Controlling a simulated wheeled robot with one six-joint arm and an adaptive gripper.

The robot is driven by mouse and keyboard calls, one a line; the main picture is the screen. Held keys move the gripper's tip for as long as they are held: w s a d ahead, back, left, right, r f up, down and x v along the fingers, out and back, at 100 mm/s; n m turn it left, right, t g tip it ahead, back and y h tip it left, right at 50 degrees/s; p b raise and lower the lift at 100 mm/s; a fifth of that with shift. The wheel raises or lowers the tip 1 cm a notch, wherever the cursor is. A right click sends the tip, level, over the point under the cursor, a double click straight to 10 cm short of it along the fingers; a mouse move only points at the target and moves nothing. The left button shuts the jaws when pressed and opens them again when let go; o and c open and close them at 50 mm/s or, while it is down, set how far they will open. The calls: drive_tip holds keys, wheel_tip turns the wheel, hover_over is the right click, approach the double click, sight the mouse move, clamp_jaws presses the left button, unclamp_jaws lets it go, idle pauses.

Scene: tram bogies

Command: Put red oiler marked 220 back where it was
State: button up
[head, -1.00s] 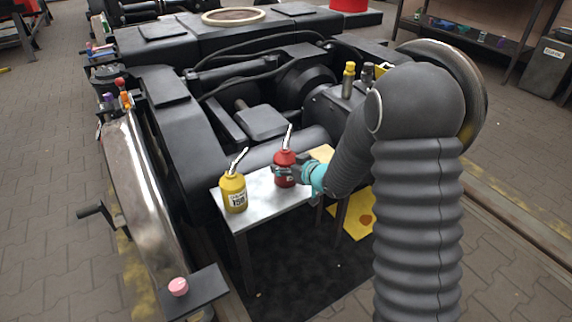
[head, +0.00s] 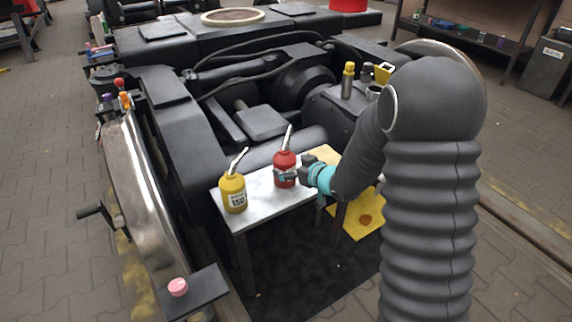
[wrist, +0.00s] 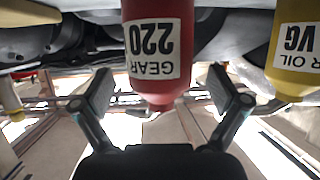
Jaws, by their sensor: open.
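The red oiler (head: 284,166) stands upright on the small metal-topped table (head: 262,197), with its thin spout pointing up. In the wrist view, which is upside down, the red oiler (wrist: 160,50) shows a white label reading GEAR 220. My gripper (head: 300,172) is at the right side of the red oiler in the head view. In the wrist view my gripper's fingers (wrist: 163,92) are spread, one to each side of the red oiler, with a gap visible on both sides. Nothing is held.
A yellow oiler (head: 233,192) marked 150 stands left of the red one on the same table; it also shows close beside a finger in the wrist view (wrist: 298,50). The dark bogie (head: 180,130) rises behind the table. A yellow sheet (head: 362,222) lies below right.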

drive_tip(key=v, duration=0.9)
drive_tip(key=shift+d, duration=0.15)
drive_tip(key=s+d+r+m+h, duration=0.55)
drive_tip(key=d+r+h, duration=0.35)
drive_tip(key=d+r, duration=0.25)
drive_tip(key=s+r+m+g, duration=0.1)
drive_tip(key=s+g, duration=0.3)
drive_tip(key=s, duration=1.9)
drive_tip(key=shift+s+r+m+g, duration=0.3)
drive_tip(key=shift+r+m+g, duration=0.1)
drive_tip(key=shift+m, duration=0.35)
drive_tip(key=shift+d, duration=0.1)
drive_tip(key=shift+c, duration=0.2)
